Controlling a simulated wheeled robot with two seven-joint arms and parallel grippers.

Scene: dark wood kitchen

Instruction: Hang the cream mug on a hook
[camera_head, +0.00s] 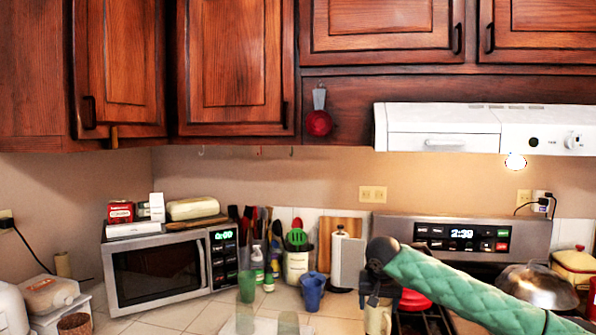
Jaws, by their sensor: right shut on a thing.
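My right arm, in a green quilted sleeve, comes in from the right. Its gripper (374,291) points down over the counter, shut on the cream mug (377,319), which shows only in part below it at the lower edge of the picture. The mug's handle cannot be made out. Small hooks hang under the wall cabinets: a pale hook (201,152), a reddish hook (259,153) and a greenish hook (291,153). They look empty and are well above and left of the gripper. My left gripper is not in view.
A microwave (158,272), utensil holder (296,264) and paper towel roll (338,258) stand behind. The range hood (440,121) juts out above right. Space below the hooks is free.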

